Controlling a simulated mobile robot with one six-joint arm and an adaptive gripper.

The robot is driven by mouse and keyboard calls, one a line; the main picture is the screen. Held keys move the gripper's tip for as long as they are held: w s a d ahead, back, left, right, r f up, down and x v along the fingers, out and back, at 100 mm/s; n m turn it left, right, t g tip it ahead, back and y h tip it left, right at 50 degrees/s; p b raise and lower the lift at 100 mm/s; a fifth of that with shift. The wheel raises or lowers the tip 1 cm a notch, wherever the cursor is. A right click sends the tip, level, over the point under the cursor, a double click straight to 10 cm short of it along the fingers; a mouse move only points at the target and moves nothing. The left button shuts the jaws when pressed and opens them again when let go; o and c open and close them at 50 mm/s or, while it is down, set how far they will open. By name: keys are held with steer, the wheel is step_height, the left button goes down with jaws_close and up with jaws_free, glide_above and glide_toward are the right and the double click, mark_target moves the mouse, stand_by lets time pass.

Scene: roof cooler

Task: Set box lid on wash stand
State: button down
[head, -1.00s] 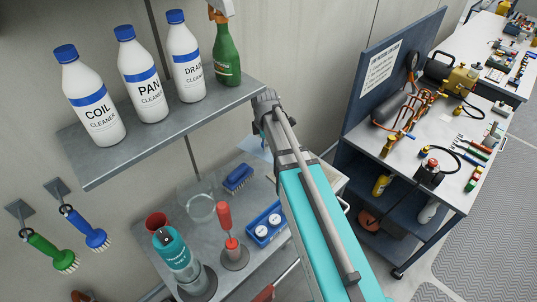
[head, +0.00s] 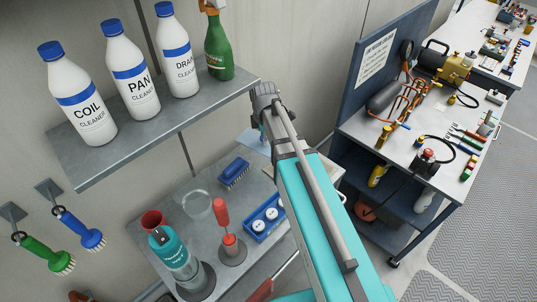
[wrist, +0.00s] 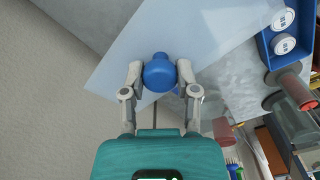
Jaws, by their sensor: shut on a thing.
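The box lid is a thin, pale blue, see-through sheet with a round blue knob. In the wrist view the lid (wrist: 125,60) spreads out beyond my gripper (wrist: 159,80), whose two fingers are shut on the knob. The wash stand (head: 185,203) is the grey top below the wall shelf. The lid overlaps its back right part in view; I cannot tell whether they touch. The grey top also shows in the wrist view (wrist: 240,82).
On the wash stand are a blue brush (head: 234,172), a glass dish (head: 196,204), a red-handled tool (head: 222,213), a blue tray (head: 265,224) and a teal bottle (head: 173,255). A shelf (head: 150,140) with several bottles overhangs it. A blue cart (head: 375,160) stands right.

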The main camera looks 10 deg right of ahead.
steer(key=s+d, duration=0.1)
steer(key=s, duration=0.1)
steer(key=s+d+m, duration=0.1)
steer(key=s+d, duration=0.1)
steer(key=s+d+m, duration=0.1)
steer(key=s+d, duration=0.1)
steer(key=s, duration=0.1)
stand_by(0.3)
steer(key=w+f+b, duration=0.2)
steer(key=w, duration=0.2)
steer(key=w+f+b, duration=0.3)
steer(key=w, duration=0.1)
steer(key=w+a+f+b, duration=0.1)
steer(key=w+f+b, duration=0.2)
steer(key=w, duration=0.1)
steer(key=shift+w+f, duration=0.15)
steer(key=shift+w, duration=0.05)
steer(key=shift+w+f+b, duration=0.35)
steer(key=shift+w+b, duration=0.05)
steer(key=shift+b, duration=0.1)
steer(key=shift+f, duration=0.1)
steer(key=shift+w+f+b, duration=0.4)
steer(key=shift+f+b, duration=0.05)
steer(key=shift+b, duration=0.1)
steer(key=shift+f+b, duration=1.45)
